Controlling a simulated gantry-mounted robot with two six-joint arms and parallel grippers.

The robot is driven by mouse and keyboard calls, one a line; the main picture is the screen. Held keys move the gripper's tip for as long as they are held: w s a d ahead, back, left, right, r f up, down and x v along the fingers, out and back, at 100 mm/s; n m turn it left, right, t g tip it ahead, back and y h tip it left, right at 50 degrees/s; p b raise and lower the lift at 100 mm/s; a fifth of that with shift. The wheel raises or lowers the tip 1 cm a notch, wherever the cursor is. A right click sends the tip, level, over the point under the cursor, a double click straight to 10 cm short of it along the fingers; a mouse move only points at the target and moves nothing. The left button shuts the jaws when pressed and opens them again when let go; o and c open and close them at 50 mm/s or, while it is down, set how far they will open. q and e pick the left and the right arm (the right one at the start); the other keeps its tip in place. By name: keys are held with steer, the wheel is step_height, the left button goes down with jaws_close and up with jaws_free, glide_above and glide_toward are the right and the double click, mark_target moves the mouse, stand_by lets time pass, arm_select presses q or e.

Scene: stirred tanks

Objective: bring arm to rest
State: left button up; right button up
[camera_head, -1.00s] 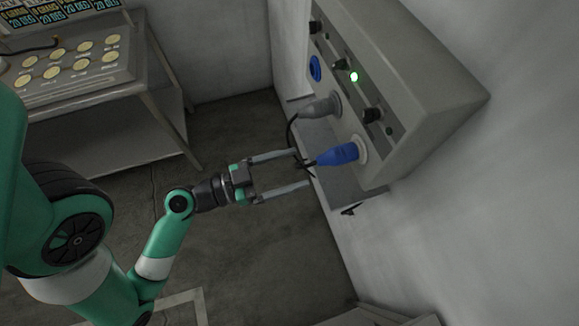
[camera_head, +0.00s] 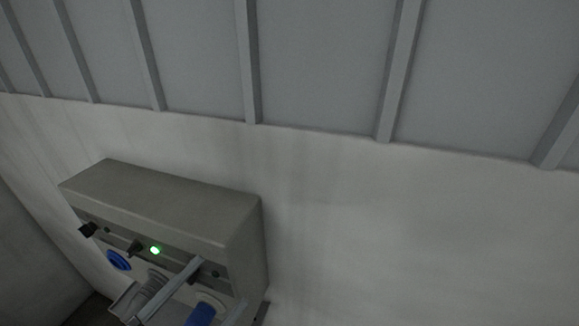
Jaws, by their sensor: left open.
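I cannot tell whether the fingers touch anything. The rest of my left arm is out of frame. My right gripper is not in view.
A grey wall-mounted socket box (camera_head: 160,203) has a lit green lamp (camera_head: 155,250), black knobs, a grey plug (camera_head: 153,283) and a blue socket (camera_head: 118,260). Bare wall (camera_head: 400,230) lies to the right. Ribbed grey panels (camera_head: 320,65) run above.

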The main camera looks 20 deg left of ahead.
arm_select(q)
steer(key=w+d+r+m+t+h, duration=0.1)
steer(key=d+r, duration=0.1)
steer(key=r, duration=0.6)
steer(key=d+r+m+t+h, duration=0.1)
steer(key=d+r+h, duration=0.15)
steer(key=r, duration=0.55)
steer(key=a+r+n+t+y, duration=0.6)
steer(key=r+n+y, duration=0.5)
steer(key=n+y, duration=0.15)
step_height(320, 180, up, 29)
steer(key=h+p, duration=0.1)
steer(key=p, duration=2.8)
steer(key=shift+s+d+f, duration=0.2)
steer(key=shift+s+d, duration=0.1)
steer(key=shift+s, duration=0.05)
